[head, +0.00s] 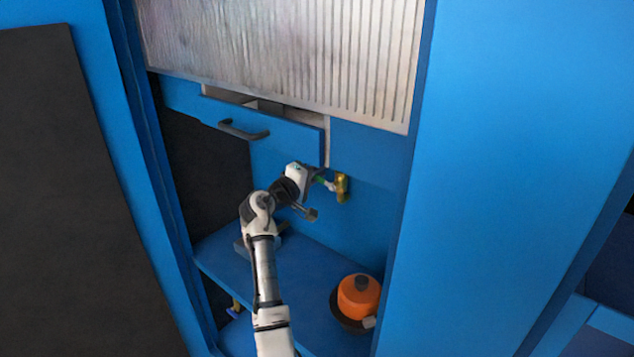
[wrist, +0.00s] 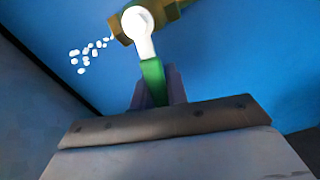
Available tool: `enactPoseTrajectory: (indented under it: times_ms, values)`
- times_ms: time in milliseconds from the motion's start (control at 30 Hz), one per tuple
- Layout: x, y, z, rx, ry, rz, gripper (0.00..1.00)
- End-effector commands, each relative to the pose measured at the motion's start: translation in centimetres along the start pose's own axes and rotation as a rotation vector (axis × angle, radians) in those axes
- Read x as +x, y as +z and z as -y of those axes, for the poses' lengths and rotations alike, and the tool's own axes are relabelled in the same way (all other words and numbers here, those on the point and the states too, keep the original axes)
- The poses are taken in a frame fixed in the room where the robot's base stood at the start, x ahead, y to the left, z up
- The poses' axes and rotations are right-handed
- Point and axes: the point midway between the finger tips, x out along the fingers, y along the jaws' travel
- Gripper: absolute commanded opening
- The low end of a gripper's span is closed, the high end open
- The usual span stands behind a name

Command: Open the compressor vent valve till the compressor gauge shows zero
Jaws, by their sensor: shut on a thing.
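The vent valve (head: 342,188) is a small brass fitting on the blue back panel, right of my gripper (head: 321,176). In the wrist view the brass valve body (wrist: 172,8) is at the top, with a white lever (wrist: 138,30) that has a green grip (wrist: 152,80). My gripper (wrist: 157,88) is shut on the green grip, one finger on each side. White puffs (wrist: 88,54) spread to the left from the valve's left end. No gauge can be made out in either view. The lever's exact angle is hard to tell in the head view.
A blue shelf (head: 225,262) lies below the arm. An orange round vessel with a dark cap (head: 358,298) stands on it at the right. Above is a partly open blue drawer (head: 285,135) with a dark handle (head: 243,131). Blue uprights close in both sides.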

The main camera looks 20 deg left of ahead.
Motion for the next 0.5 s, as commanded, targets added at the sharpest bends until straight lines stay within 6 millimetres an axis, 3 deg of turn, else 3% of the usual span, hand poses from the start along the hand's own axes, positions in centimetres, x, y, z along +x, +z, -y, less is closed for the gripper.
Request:
enactPoseTrajectory:
  times_ms: [500]
  values:
    - [0.0, 0.8, -2.6, 0.490, 0.002, -0.001, 0.00]
